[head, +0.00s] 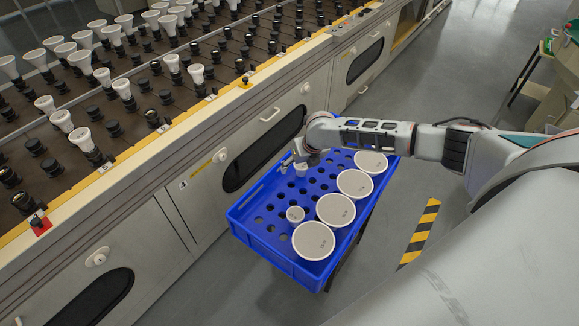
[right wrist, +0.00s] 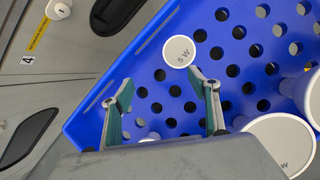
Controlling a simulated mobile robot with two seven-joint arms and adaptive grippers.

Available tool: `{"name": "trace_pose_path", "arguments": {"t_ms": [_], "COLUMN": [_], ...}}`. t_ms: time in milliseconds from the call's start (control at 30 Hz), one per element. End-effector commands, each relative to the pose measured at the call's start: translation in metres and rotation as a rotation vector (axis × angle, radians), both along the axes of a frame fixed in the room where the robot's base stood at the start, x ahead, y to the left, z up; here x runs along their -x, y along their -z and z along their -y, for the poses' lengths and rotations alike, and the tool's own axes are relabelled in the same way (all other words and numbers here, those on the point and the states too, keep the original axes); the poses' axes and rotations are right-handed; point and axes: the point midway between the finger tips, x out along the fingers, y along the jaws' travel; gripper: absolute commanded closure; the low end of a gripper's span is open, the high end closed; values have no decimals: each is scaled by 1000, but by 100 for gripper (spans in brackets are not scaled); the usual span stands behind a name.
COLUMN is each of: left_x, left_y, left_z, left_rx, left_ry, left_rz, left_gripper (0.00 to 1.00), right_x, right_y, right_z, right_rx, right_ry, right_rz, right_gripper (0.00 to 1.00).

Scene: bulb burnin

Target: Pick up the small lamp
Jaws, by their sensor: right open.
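In the right wrist view a small round lamp marked 5 W (right wrist: 178,51) sits beyond the fingertips. A white piece (right wrist: 150,137) shows low between the fingers, mostly hidden by the gripper body. My left gripper is out of view.
Several large white lamps (head: 336,210) line the crate's right side, close to my right gripper. Empty holes fill the crate's middle. A grey cabinet (head: 215,165) with a rack of lamps and black sockets runs along the left. Floor with a striped marking (head: 420,232) lies right.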

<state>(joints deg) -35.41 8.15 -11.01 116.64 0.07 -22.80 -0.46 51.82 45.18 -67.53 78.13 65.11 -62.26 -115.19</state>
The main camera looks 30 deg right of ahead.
Motion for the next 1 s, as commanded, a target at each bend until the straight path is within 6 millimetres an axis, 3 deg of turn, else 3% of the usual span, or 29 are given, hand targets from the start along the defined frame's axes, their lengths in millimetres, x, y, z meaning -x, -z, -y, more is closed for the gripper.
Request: {"name": "trace_pose_path", "arguments": {"t_ms": [100, 200, 533, 700, 1000], "left_x": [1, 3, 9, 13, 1], "left_y": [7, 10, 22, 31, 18], "left_z": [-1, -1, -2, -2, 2], "left_rx": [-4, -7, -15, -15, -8], "left_ry": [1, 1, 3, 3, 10], "left_rz": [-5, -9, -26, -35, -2], "left_gripper": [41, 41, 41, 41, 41], "right_x": [-5, -8, -20, -29, -39], "right_y": [0, 0, 30, 55, 67], "right_z": [29, 38, 42, 47, 47], "right_rx": [65, 87, 88, 88, 87], "right_ry": [-44, -61, -62, -63, -61], "right_rz": [-23, -30, -32, -36, -26], "right_gripper": [40, 40, 40, 40, 40]}}
